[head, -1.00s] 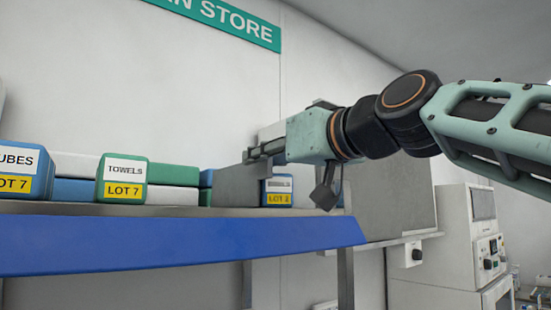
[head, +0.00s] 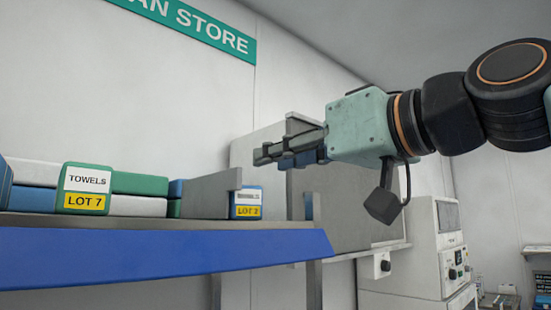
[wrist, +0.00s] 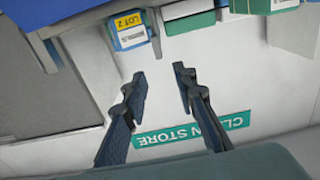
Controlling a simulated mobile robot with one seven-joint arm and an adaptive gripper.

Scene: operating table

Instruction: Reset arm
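My gripper (head: 263,155) is at the end of my raised arm, in front of and above the right part of the shelf in the head view. In the wrist view its two dark fingers (wrist: 160,74) stand apart with nothing held between them.
The shelf has a blue front edge (head: 160,254). A green TOWELS box (head: 85,189) stands at left beside other packs. A grey divider (head: 208,194) rises near the labelled box. A white machine (head: 405,248) stands at right.

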